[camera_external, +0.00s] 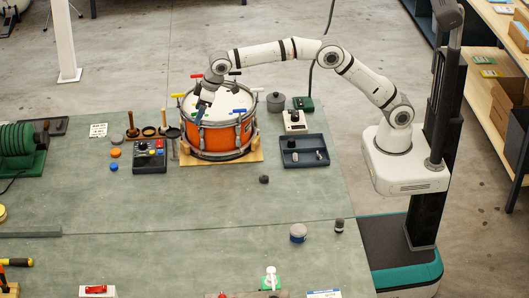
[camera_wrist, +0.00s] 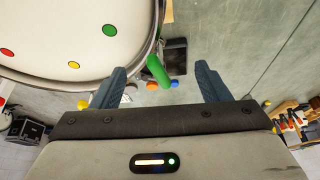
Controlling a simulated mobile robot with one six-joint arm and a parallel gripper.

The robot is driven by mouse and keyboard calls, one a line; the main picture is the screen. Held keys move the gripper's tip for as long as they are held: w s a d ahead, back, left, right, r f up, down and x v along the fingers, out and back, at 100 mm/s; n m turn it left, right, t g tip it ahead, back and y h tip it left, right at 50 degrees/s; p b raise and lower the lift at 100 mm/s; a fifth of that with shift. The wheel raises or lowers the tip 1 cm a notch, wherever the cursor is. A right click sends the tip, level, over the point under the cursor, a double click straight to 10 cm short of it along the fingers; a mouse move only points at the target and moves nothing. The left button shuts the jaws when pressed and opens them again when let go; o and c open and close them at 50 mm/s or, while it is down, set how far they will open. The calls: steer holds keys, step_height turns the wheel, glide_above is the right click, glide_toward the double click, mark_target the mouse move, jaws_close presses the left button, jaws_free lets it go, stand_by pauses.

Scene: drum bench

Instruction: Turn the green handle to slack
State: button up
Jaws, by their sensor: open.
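The orange drum (camera_external: 222,138) with a white head stands on a wooden base on the bench, with coloured T-handles around its rim. In the wrist view the green handle (camera_wrist: 158,71) shows at the edge of the drum (camera_wrist: 65,35), slightly tilted. My gripper (camera_wrist: 160,70) is open, with one dark finger on each side of the green handle. No contact between fingers and handle shows. In the external view my gripper (camera_external: 202,106) points down at the drum's front-left rim.
A yellow handle (camera_external: 178,95) and a blue handle (camera_external: 239,110) are nearby on the rim. A dark control box (camera_external: 150,157) stands left of the drum. A blue-grey tray (camera_external: 304,151) lies to the right. The bench in front is mostly clear.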

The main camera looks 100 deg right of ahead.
steer(key=v, duration=0.8)
steer(key=s+d+g+p, duration=0.1)
steer(key=s+d+p, duration=0.1)
steer(key=s, duration=2.2)
steer(key=shift+s+d+r+m+y, duration=0.15)
steer(key=shift+s+d+m+y, duration=0.2)
steer(key=shift+d, duration=0.4)
steer(key=shift+w, duration=0.1)
